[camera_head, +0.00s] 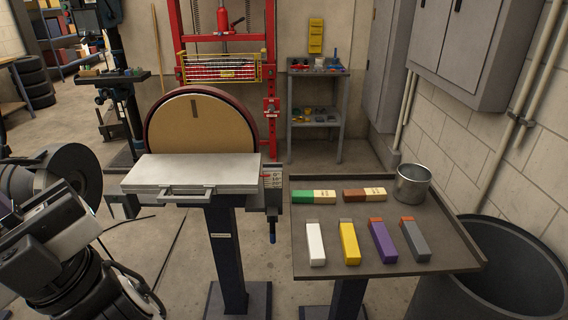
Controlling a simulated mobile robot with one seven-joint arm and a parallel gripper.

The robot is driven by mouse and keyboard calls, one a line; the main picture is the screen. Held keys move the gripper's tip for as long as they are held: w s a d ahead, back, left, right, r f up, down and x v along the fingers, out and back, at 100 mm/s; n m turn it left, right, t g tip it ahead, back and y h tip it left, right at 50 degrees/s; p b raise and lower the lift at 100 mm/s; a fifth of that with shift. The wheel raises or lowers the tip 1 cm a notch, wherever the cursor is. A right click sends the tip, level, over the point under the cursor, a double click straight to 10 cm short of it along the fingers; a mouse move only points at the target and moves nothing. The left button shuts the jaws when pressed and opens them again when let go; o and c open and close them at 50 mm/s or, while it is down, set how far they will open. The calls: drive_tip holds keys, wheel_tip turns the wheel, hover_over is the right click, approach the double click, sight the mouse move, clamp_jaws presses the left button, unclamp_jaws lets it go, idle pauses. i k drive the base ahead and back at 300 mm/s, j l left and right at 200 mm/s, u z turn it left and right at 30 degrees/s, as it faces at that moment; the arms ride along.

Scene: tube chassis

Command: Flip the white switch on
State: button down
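I cannot make out a clear white switch. A disc sander (200,130) with a large tan disc and a flat light table stands at the centre. A white bar (315,243) lies on the dark tray table (440,262) at the right, at the left end of a row of bars. Parts of my own arm fill the lower left, well left of the sander. I cannot see gripper fingers.
Several coloured bars and a metal cup (412,183) are on the tray table. A dark bin (505,275) stands right of it. Behind are a red press frame (271,60) and a small grey shelf stand (316,110). Floor shows between sander and tray table.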

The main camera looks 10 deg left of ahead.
sight(118, 209)
drive_tip(key=u, duration=1.35)
